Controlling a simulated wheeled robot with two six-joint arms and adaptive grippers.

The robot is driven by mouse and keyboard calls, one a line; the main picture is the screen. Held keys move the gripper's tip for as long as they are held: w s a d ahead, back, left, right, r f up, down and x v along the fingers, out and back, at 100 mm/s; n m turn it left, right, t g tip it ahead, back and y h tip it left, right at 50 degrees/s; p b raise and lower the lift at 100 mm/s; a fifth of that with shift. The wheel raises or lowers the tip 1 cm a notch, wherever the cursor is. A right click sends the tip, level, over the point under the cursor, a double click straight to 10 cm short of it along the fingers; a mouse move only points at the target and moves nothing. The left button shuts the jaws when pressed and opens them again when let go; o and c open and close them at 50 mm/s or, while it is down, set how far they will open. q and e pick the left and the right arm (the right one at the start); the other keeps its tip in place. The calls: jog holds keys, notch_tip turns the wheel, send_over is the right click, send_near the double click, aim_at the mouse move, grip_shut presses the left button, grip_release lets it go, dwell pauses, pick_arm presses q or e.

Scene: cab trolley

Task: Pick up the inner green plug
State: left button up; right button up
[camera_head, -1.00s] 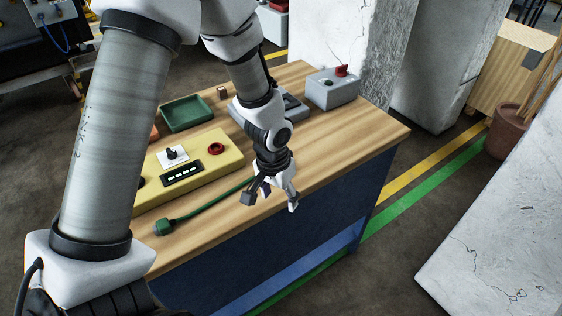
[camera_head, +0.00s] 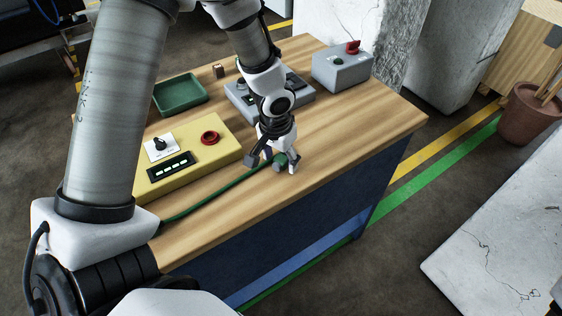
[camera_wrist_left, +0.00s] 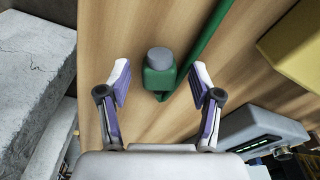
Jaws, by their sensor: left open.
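A green plug (camera_head: 281,160) with a grey round end lies on the wooden table top near its front edge, at the end of a green cable (camera_head: 225,188). My left gripper (camera_head: 271,164) is open above it, with a finger on each side. In the left wrist view the plug (camera_wrist_left: 158,80) sits between the spread fingers of the gripper (camera_wrist_left: 160,76), with a gap on both sides. The cable's other end runs behind my left arm, so a plug there is hidden. My right gripper is not in view.
A yellow control box (camera_head: 200,152) stands left of the gripper. A grey device (camera_head: 295,86) is behind it, and a grey box with a red knob (camera_head: 342,68) stands farther back. A green tray (camera_head: 180,94) and a small brown block (camera_head: 218,70) lie at the back left. The table's right side is clear.

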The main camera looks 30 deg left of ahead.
pick_arm(q)
jog(key=shift+s+d+r, duration=0.1)
jog(key=shift+s+r, duration=0.05)
jog(key=shift+c, duration=1.4)
grip_shut()
